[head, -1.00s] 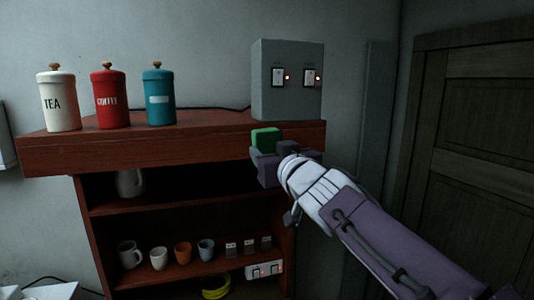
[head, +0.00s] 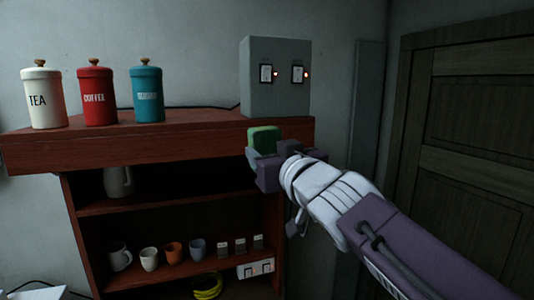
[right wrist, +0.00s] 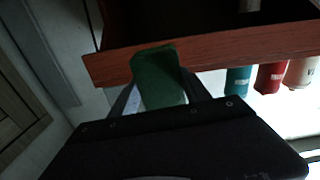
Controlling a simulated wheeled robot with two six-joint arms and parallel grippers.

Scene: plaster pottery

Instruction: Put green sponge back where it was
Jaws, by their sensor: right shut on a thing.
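The green sponge (head: 264,138) is held in my right gripper (head: 266,152), in front of the top board of the wooden shelf (head: 170,144), near its right end and below the grey switch box (head: 262,98). In the right wrist view the green sponge (right wrist: 158,78) sits between the two fingers of my right gripper (right wrist: 160,95), with the wooden edge just beyond it. I cannot tell whether the sponge touches the shelf. My left gripper is not in view.
White (head: 43,98), red (head: 97,94) and teal (head: 147,94) canisters stand on the top board at left. Between the teal canister and the switch box the board is clear except for a cable behind. Mugs (head: 120,257) stand on a lower shelf. A dark door (head: 470,130) is at right.

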